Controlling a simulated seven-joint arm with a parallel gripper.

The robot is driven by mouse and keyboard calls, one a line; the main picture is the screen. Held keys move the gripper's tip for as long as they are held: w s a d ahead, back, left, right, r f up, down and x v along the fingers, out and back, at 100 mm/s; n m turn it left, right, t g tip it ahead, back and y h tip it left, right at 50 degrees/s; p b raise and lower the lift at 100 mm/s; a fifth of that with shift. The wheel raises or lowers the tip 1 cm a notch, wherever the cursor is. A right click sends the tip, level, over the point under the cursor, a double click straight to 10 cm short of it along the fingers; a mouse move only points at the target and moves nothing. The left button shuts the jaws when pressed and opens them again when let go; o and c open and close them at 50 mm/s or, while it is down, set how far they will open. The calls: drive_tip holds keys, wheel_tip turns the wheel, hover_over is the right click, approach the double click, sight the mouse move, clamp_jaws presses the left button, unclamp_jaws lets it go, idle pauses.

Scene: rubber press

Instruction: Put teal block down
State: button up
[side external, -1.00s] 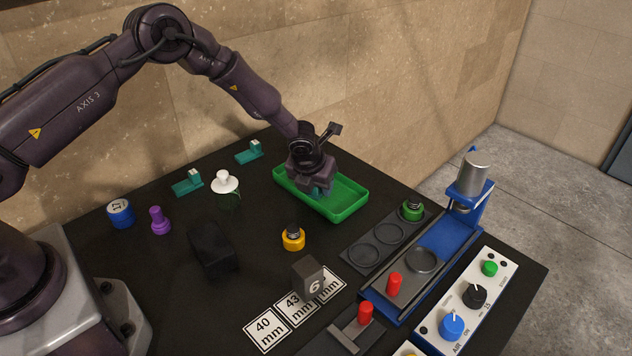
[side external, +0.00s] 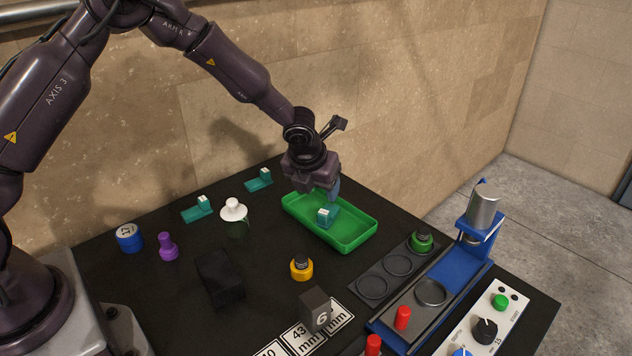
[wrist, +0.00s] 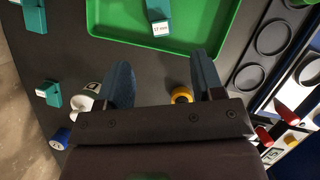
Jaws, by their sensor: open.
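A teal block (side external: 327,216) with a white label on top sits in the green tray (side external: 357,243). In the wrist view the teal block (wrist: 158,14) lies in the tray (wrist: 120,31), beyond the fingertips. My gripper (side external: 331,192) is just above the tray, close to the block's back edge in the picture. In the wrist view my gripper (wrist: 160,70) has its two blue fingers spread, with nothing between them. Two more teal blocks stand on the table at the back left, one nearer (side external: 197,210) and one farther (side external: 259,180).
A white knobbed piece (side external: 233,209), blue cylinder (side external: 129,237), purple piece (side external: 167,247), black block (side external: 219,278) and yellow piece (side external: 301,269) stand on the table. A blue press (side external: 469,235) and a plate with round recesses (side external: 372,286) are at right.

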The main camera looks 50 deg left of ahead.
drive_tip(key=s+a+r+n+y, duration=0.1)
drive_tip(key=s+r+n, duration=0.65)
drive_tip(key=r, duration=0.25)
drive_tip(key=s+a+r+n, duration=0.1)
drive_tip(key=s+r+n, duration=0.5)
drive_tip(key=r+n, duration=0.3)
drive_tip(key=s+d+r+n+h, duration=0.1)
drive_tip(key=s+r+n, duration=0.1)
drive_tip(key=s+n, duration=0.5)
drive_tip(key=s+d+r+n+t+h, duration=0.1)
drive_tip(key=s+r+n, duration=0.2)
drive_tip(key=s+n, duration=0.5)
drive_tip(key=shift+s+t+h, duration=0.3)
drive_tip(key=shift+s, duration=0.8)
